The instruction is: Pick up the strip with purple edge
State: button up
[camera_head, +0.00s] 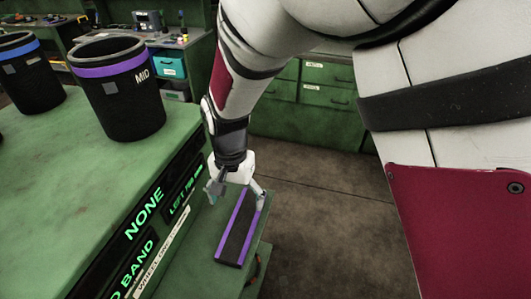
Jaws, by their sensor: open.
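The strip with purple edges (234,242) is a dark flat piece with a purple line along each long side. It lies on a low green shelf (207,240) beside the taller bench. My gripper (235,199) is open above the strip's far end, with one finger to the left of the strip and the other at its right edge. The gripper hides part of the far end. I cannot tell whether the fingers touch the strip.
The taller green bench (70,190) stands close on the left, with lit labels on its side. On it are a black bin with a purple band (118,95) and one with a blue band (28,75). Green drawers (325,95) stand behind; floor lies right.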

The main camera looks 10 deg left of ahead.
jog(key=b, duration=0.3)
send_over(243, 227)
jog(key=f, duration=0.6)
jog(key=shift+s+a+f, duration=0.1)
jog(key=shift+s+a, duration=0.05)
jog(key=shift+s, duration=0.1)
jog(key=f+b, duration=0.5)
jog(key=shift+w, duration=0.35)
jog(key=c, duration=1.3)
